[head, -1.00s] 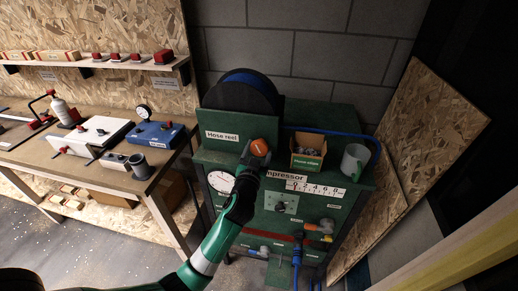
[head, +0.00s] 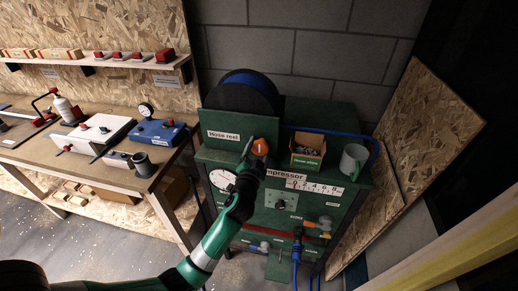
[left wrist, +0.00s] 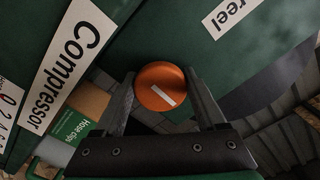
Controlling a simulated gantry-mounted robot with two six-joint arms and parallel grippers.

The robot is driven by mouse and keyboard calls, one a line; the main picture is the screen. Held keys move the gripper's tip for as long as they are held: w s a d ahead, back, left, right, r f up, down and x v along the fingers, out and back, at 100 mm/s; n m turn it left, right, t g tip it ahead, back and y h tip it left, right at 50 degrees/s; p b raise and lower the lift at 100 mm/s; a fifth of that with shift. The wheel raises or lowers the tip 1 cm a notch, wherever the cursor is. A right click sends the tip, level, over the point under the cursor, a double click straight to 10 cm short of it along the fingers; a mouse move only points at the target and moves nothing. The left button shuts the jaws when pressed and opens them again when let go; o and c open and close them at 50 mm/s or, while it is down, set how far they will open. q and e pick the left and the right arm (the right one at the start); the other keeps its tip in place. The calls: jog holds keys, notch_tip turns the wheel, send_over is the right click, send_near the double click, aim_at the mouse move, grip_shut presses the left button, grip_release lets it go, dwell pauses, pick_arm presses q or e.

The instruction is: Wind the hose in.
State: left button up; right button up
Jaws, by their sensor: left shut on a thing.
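The hose reel (head: 240,98) stands on top of the green compressor cabinet, with blue hose wound on its dark drum. Blue hose (head: 335,132) runs right along the cabinet top and bends down past the mug. Another blue length (head: 297,252) hangs at the cabinet front. An orange round knob (head: 260,147) sits in front of the reel's panel. My left gripper (head: 258,150) is shut on this knob. In the left wrist view the orange knob (left wrist: 160,88), with a white stripe, lies between the two fingers. The right gripper is not seen.
Right of the knob, a box of hose clips (head: 307,150) and a grey-green mug (head: 353,161) stand close by. A gauge (head: 222,179) and fittings (head: 324,224) are on the cabinet front. A workbench (head: 110,178) stands left; a board (head: 430,130) leans right.

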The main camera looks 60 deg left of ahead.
pick_arm(q)
jog(key=o, duration=1.3)
jog(key=v, duration=1.1)
jog(key=shift+s+d+p, duration=0.25)
jog(key=shift+d+p, duration=0.05)
